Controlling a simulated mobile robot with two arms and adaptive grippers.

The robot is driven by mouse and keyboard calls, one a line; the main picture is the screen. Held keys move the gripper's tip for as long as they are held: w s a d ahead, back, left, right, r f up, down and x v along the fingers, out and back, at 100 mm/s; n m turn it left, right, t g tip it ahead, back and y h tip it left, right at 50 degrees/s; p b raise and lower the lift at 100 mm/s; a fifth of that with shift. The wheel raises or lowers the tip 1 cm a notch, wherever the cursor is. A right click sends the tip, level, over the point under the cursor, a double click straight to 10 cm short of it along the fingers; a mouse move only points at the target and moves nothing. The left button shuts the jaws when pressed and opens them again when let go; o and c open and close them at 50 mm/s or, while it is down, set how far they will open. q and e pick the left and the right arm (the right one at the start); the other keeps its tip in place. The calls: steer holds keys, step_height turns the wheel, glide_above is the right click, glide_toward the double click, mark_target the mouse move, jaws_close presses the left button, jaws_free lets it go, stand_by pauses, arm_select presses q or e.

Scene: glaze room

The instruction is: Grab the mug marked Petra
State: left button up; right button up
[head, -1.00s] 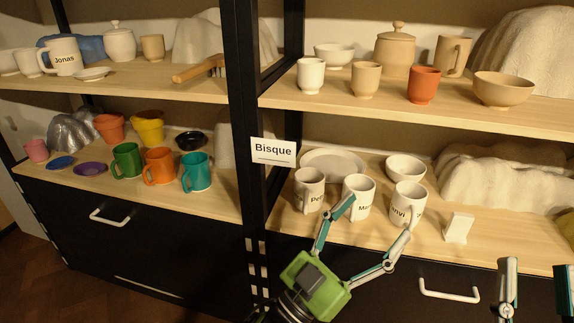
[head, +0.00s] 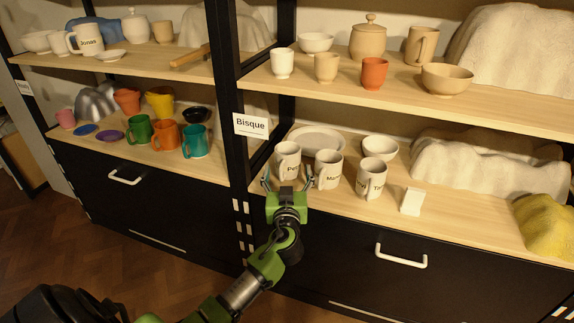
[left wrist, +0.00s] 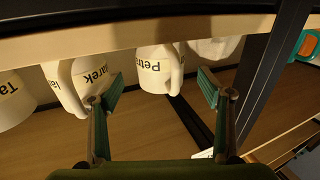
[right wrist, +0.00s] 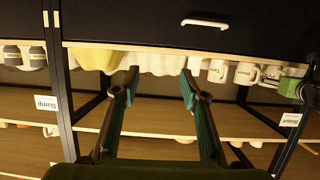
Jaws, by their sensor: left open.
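The white mug marked Petra (head: 288,160) stands upright on the lower right shelf, leftmost in a row of white mugs. In the left wrist view the Petra mug (left wrist: 153,72) hangs upside down in the picture, name readable, handle to the right. My left gripper (head: 287,182) is open at the shelf's front edge, its fingers (left wrist: 160,93) spread to either side of the mug and holding nothing. My right gripper (right wrist: 159,85) shows only in its own wrist view, open and empty, away from the mugs.
The mug marked Marek (head: 327,170) stands close to the right of Petra, with another white mug (head: 371,180) beyond. A plate (head: 318,138) lies behind. The black shelf post (head: 228,95) with the Bisque sign (head: 250,124) stands to the left.

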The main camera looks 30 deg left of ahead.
mark_target(288, 168)
arm_select(q)
steer(key=shift+x, duration=1.05)
steer(key=x, duration=0.2)
steer(key=f+b+x, duration=0.1)
steer(key=x, duration=0.1)
steer(key=shift+w, duration=0.1)
steer(key=shift+w+a, duration=0.2)
steer(key=shift+r, duration=0.1)
steer(key=c, duration=1.4)
arm_select(e)
step_height(288, 168, up, 6)
steer(key=w+a+t+y, duration=0.1)
steer(key=t, duration=0.2)
steer(key=shift+w, duration=0.35)
